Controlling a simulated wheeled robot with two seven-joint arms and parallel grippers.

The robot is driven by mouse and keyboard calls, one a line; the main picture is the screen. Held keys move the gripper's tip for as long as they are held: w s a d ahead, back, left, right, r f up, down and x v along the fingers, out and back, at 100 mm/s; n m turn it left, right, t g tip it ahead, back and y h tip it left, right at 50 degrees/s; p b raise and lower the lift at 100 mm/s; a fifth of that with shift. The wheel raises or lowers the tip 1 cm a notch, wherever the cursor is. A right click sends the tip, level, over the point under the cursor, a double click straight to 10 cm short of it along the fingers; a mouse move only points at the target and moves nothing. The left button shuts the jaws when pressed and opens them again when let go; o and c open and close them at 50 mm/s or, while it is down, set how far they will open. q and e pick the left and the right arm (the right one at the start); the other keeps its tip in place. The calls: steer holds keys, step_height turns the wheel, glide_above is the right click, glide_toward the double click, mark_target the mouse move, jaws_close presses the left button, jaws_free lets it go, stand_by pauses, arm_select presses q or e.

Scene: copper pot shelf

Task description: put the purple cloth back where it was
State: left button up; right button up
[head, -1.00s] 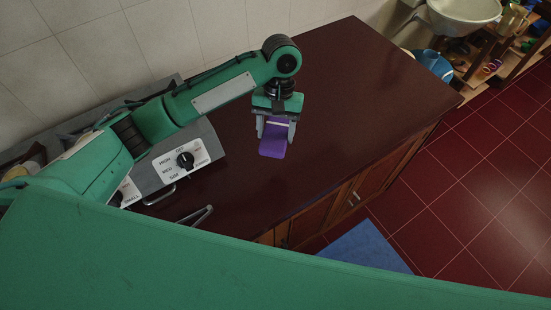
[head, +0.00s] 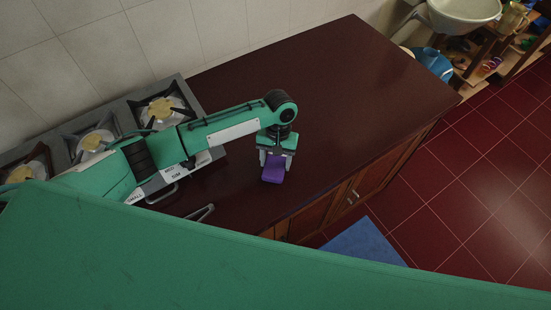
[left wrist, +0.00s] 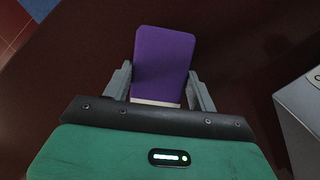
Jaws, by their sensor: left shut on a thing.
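The purple cloth (head: 273,173) is a small folded block with a pale band at one end. My left gripper (head: 274,160) is shut on it, with one finger on each side, over the dark red countertop (head: 330,85). In the left wrist view the cloth (left wrist: 164,62) sticks out beyond the fingers of the gripper (left wrist: 160,95). I cannot tell whether the cloth touches the countertop. My right gripper is not in view.
A stove with several burners (head: 162,108) stands left of the gripper, partly behind my arm. The counter's front edge drops to wooden cabinets (head: 345,200). A blue mat (head: 365,245) lies on the red tiled floor. The counter to the right is clear.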

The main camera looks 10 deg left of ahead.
arm_select(q)
steer(key=shift+f, duration=0.1)
steer(key=o, duration=0.9)
steer(key=shift+o, duration=0.2)
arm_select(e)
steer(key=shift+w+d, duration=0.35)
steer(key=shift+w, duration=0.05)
arm_select(q)
steer(key=b+v, duration=0.3)
steer(key=v, duration=0.9)
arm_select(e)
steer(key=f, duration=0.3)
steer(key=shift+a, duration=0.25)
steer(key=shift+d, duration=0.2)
